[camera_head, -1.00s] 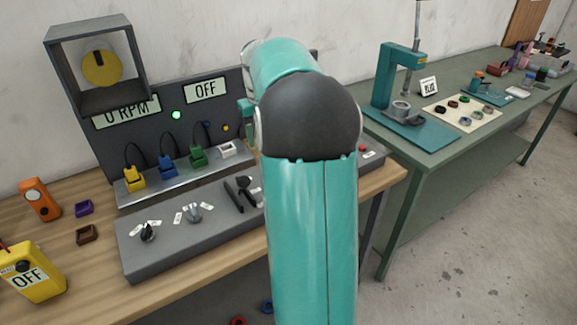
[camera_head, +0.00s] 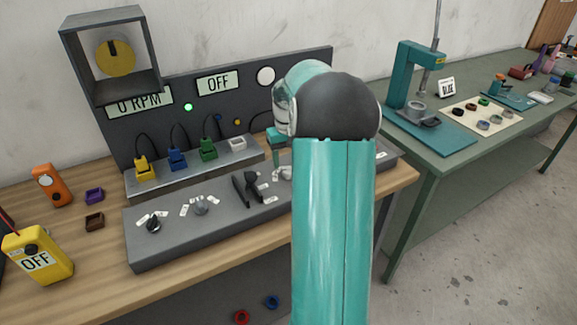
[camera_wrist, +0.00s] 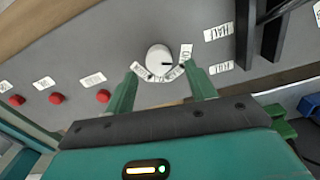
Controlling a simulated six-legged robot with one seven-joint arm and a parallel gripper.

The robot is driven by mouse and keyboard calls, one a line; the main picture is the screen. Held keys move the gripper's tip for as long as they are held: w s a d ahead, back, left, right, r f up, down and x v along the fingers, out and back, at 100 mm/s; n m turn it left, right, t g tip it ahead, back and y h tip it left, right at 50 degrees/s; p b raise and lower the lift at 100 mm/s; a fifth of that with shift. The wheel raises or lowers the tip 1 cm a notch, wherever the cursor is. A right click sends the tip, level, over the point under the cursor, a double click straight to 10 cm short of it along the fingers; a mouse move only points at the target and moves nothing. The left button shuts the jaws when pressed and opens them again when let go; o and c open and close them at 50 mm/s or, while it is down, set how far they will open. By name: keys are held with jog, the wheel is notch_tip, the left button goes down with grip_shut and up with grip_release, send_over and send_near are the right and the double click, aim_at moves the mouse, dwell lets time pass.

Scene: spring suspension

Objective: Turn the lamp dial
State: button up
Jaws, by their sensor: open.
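A pale round dial (camera_wrist: 160,57) with a dark pointer mark sits on the grey console, ringed by small white labels. The labels are too blurred to read surely. My gripper (camera_wrist: 159,74) is open, one green finger on each side of the dial's near edge; I cannot tell whether they touch it. In the head view, a pale knob (camera_head: 282,173) shows just left of my arm, which hides most of the gripper and the right of the console. On the back panel, a round white lamp (camera_head: 265,76) stands beside a display (camera_head: 217,82) reading OFF.
Black levers (camera_head: 246,188) stand on the console (camera_head: 190,235) left of my arm. Red buttons (camera_wrist: 103,96) lie left of the dial in the wrist view. Colored plugs (camera_head: 177,159) line the shelf behind. A green bench (camera_head: 450,155) with a press stands at right.

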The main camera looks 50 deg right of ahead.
aim_at(288, 169)
jog(key=shift+d+f, duration=0.1)
jog(key=shift+f, duration=1.65)
jog(key=c, duration=1)
jog(key=shift+o, duration=0.2)
jog(key=shift+m, duration=0.3)
jog(key=m, duration=0.4)
jog(key=shift+r, duration=0.1)
jog(key=shift+m, duration=2.1)
jog(key=o, duration=1)
jog(key=shift+c, duration=0.2)
